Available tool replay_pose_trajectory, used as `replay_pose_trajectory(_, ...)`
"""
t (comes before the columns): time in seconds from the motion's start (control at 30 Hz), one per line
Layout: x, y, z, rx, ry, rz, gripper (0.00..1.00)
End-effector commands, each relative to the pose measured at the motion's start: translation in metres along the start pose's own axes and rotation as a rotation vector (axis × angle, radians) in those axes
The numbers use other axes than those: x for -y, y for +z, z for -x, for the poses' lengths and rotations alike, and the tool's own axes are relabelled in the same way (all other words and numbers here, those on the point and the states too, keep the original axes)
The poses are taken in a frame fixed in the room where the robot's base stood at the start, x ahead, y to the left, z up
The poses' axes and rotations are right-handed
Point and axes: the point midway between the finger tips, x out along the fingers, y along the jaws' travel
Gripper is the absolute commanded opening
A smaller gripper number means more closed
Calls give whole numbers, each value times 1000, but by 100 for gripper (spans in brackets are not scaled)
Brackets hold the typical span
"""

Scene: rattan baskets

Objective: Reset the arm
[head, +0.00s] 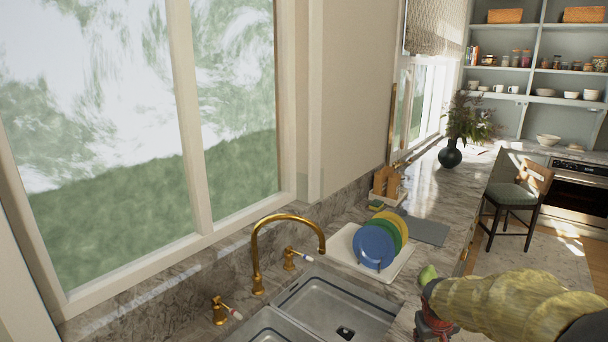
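My arm comes in from the lower right in a yellowish textured covering. Its end, my gripper (432,328), is dark red and points down beside the right side of the sink, near the counter edge. The bottom of the frame cuts it off, so the fingertips and anything between them are hidden. A small green rounded shape (428,275) shows just above the wrist; I cannot tell what it is or whether it touches my arm.
A steel double sink (335,305) with a brass faucet (257,250) lies left of my gripper. A white drying tray (345,243) holds blue, green and yellow plates. A wooden block (386,182), a dark vase (450,156) and a stool (515,194) stand farther back.

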Motion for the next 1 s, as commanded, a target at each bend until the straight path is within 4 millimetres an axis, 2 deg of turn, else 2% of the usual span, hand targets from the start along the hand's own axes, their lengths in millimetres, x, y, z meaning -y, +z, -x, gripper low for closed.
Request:
replay_pose_trajectory(0.03, 8, 22, 22, 31, -12, -11, 36)
replay_pose_trajectory(0.1, 19, 55, 49, 78, -34, -27, 36)
replay_pose_trajectory(0.3, 56, 138, 117, 162, -116, -65, 36)
replay_pose_trajectory(0.5, 89, 198, 168, 140, -191, -96, 36)
replay_pose_trajectory(0.7, 102, 217, 205, 0, -221, -97, 36)
replay_pose_trajectory(0.83, 103, 214, 226, -85, -224, -88, 36)
replay_pose_trajectory(1.0, 104, 213, 235, -125, -227, -79, 36)
